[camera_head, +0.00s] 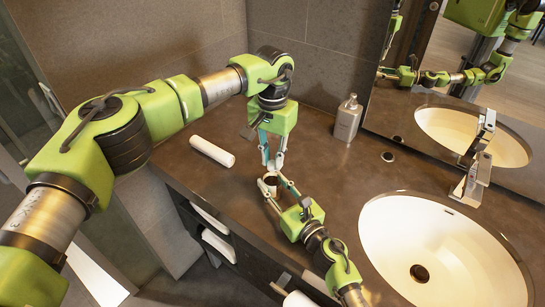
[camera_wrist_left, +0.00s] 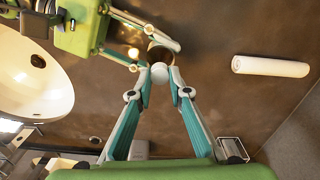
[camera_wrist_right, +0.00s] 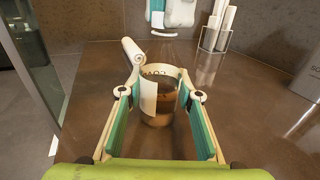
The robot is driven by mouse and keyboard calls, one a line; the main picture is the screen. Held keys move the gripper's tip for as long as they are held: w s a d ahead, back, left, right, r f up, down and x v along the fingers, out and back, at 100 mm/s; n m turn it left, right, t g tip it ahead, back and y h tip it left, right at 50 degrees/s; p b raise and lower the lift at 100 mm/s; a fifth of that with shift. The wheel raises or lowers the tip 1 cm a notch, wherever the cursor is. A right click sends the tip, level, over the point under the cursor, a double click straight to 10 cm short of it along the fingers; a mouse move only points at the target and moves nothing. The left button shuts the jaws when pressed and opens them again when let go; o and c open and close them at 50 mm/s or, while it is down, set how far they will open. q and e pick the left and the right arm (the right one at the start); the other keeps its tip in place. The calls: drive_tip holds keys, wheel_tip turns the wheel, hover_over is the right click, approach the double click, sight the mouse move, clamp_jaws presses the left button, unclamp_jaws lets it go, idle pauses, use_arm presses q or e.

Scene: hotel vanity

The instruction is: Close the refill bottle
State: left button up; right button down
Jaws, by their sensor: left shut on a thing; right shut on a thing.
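The refill bottle (camera_wrist_right: 158,108) is a short round vessel with a pale label and dark brown contents, and its mouth is open at the top. It stands on the brown counter, and it also shows small in the head view (camera_head: 270,180). My right gripper (camera_wrist_right: 160,92) is shut around its sides. My left gripper (camera_wrist_left: 159,78) points down just above the bottle and is shut on a small white round piece, seemingly the cap (camera_wrist_left: 159,72). In the left wrist view the cap overlaps the bottle's rim; whether they touch I cannot tell.
A rolled white towel (camera_head: 211,151) lies left of the bottle. A soap dispenser (camera_head: 347,118) stands behind, near the mirror. The sink (camera_head: 440,250) and faucet (camera_head: 475,165) are at the right. A wire holder with white rolls (camera_wrist_right: 216,32) stands at the back.

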use_arm(q)
drive_tip(key=o, duration=0.7)
drive_tip(key=shift+c, duration=0.2)
drive_tip(key=shift+r, duration=2.3)
drive_tip(key=shift+n, duration=0.3)
drive_tip(key=shift+c, duration=0.4)
